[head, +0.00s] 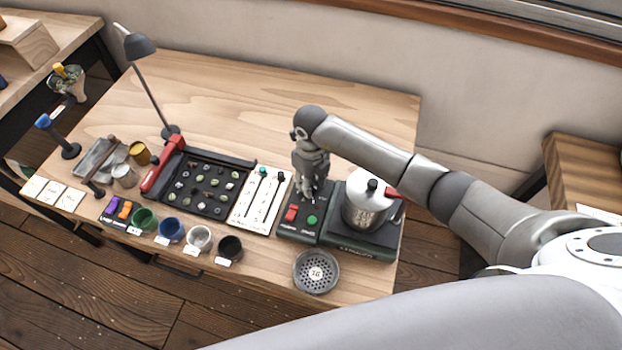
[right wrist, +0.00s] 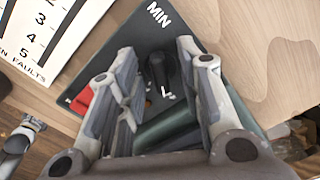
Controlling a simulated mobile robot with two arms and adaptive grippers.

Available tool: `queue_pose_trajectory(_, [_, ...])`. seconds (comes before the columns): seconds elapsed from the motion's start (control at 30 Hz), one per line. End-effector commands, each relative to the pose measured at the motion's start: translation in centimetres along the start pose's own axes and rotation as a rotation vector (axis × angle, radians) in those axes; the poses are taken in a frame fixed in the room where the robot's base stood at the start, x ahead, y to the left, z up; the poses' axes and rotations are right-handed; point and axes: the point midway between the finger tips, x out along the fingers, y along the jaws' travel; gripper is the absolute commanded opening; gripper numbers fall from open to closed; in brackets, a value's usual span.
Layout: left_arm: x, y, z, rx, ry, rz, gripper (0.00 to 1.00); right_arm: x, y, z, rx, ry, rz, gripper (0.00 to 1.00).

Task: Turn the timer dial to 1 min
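The timer is a dark control box (head: 292,232) with a red switch (head: 291,214) and a green button (head: 312,220) near its front. Its black dial (right wrist: 158,74) shows in the right wrist view, near the white letters MIN. My right gripper (head: 314,196) points down over the back of the box and hides the dial in the head view. In the right wrist view its fingers (right wrist: 160,70) are apart, one on each side of the dial. I cannot tell whether they touch it. The dial's setting is not readable. My left gripper is not in view.
A metal canister (head: 366,204) stands on a dark green base right of the box. A white slider card (head: 258,203) lies to its left, beside a black bean tray (head: 205,187). A round perforated dish (head: 316,272) is in front. The table's back is clear.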

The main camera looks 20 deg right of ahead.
Motion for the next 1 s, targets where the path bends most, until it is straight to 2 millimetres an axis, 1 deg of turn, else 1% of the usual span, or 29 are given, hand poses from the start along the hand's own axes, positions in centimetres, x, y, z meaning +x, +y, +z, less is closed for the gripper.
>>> queue_pose_trajectory(0.13, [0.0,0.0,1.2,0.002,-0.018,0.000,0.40,0.0,0.0,0.0,0.000,0.000,0.000,0.34])
queue_pose_trajectory(0.27, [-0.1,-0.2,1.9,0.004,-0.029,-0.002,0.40,0.0,0.0,0.0,0.000,0.000,0.000,0.17])
queue_pose_trajectory(0.4, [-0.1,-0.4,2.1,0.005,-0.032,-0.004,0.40,-0.1,0.0,0.0,0.000,0.000,0.000,0.00])
queue_pose_trajectory(0.77, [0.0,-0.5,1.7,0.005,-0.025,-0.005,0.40,-0.1,0.0,0.0,0.034,0.000,0.000,0.00])
queue_pose_trajectory(1.0, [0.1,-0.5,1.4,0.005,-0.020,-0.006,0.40,-0.1,-0.2,0.0,0.165,0.000,-0.002,0.00])
